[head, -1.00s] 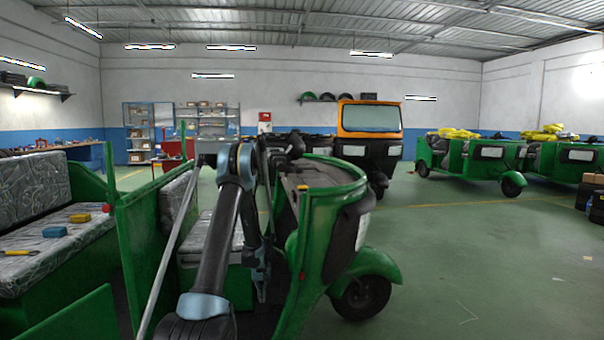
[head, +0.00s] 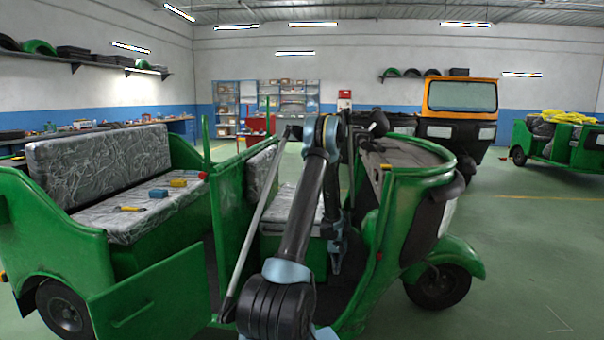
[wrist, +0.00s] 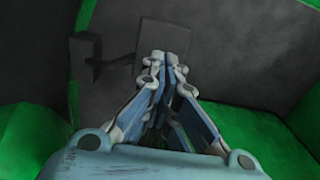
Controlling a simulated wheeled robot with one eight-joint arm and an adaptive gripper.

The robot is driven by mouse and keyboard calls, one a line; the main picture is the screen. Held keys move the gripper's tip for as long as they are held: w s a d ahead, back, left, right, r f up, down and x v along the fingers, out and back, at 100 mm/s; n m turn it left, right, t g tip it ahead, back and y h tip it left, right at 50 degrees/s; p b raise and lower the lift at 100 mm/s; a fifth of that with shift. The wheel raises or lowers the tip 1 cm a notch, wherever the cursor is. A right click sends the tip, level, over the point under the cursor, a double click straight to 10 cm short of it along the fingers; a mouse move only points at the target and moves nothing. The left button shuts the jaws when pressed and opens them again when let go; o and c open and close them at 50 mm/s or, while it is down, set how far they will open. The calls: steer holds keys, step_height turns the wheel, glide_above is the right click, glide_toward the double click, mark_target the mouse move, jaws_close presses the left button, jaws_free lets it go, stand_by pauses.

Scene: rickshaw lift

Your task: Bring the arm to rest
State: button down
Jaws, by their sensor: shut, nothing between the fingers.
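My arm reaches up from the bottom of the head view and bends down into the front cab of the nearest green rickshaw (head: 383,270). My gripper (head: 334,268) hangs low in the cab, by its front panel. In the wrist view my gripper (wrist: 170,58) is shut, its fingertips together with nothing between them. Beneath it lies a dark grey cab floor (wrist: 235,70) with a pedal-like plate (wrist: 165,38) and a small dark block (wrist: 85,55). Green body panels flank it. I cannot tell if the fingertips touch anything.
A grey bar (head: 262,215) slants up beside my arm. A patterned rear seat (head: 140,205) holds a yellow-handled tool (head: 130,208), a blue block (head: 158,193) and a yellow block (head: 179,183). An orange-topped rickshaw (head: 460,97) stands behind.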

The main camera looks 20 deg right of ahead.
steer(key=s+a+r+n, duration=0.1)
steer(key=a+r+n, duration=0.1)
steer(key=a+r, duration=1.8)
steer(key=s+a+r+n+t, duration=0.1)
steer(key=s+a+r+n, duration=0.1)
steer(key=s+a+r, duration=0.95)
steer(key=s+a+f+n, duration=0.1)
steer(key=s+a+f, duration=0.2)
steer(key=s+a, duration=0.4)
steer(key=s+a+f+n+t, duration=0.1)
steer(key=s+a+f, duration=0.2)
steer(key=s+a, duration=0.4)
steer(key=s, duration=0.4)
steer(key=shift+s+n, duration=0.3)
steer(key=shift+s, duration=0.05)
